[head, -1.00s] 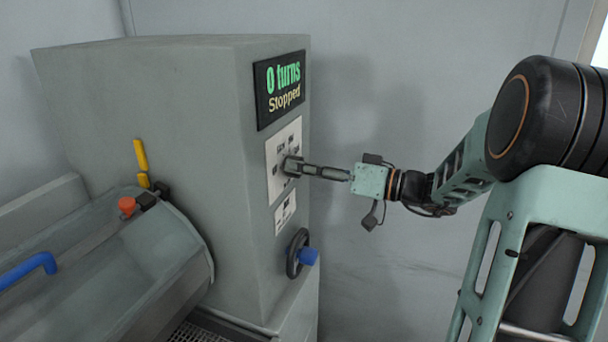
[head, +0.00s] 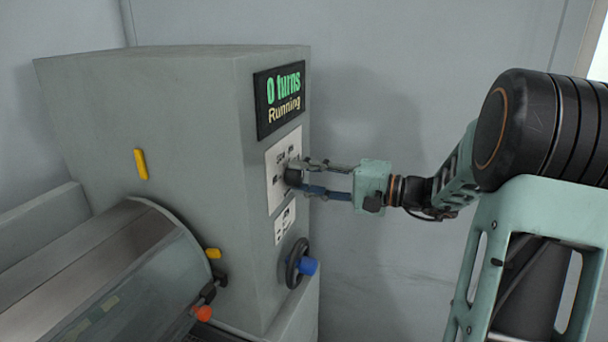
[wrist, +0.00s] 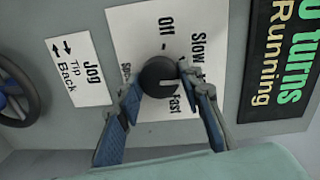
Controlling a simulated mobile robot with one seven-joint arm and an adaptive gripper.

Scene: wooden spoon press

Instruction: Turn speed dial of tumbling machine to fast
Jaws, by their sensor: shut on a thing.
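The speed dial (head: 294,173) is a round dark knob on a white plate on the tumbling machine's end face. In the wrist view the dial (wrist: 158,76) sits between labels Off, Slow and Fast, plus a partly hidden one. A pale mark on the knob is on its lower side, near Fast. My gripper (head: 305,175) reaches in from the right. In the wrist view my gripper (wrist: 160,84) has one finger on each side of the dial and is shut on it. The display (head: 280,96) reads "0 turns" and "Running".
Below the dial are a Jog / Tip Back label (wrist: 77,70) and a black handwheel with a blue handle (head: 308,267). The machine's drum (head: 120,265) is at the lower left, with an orange knob (head: 204,313). The wall behind my arm is clear.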

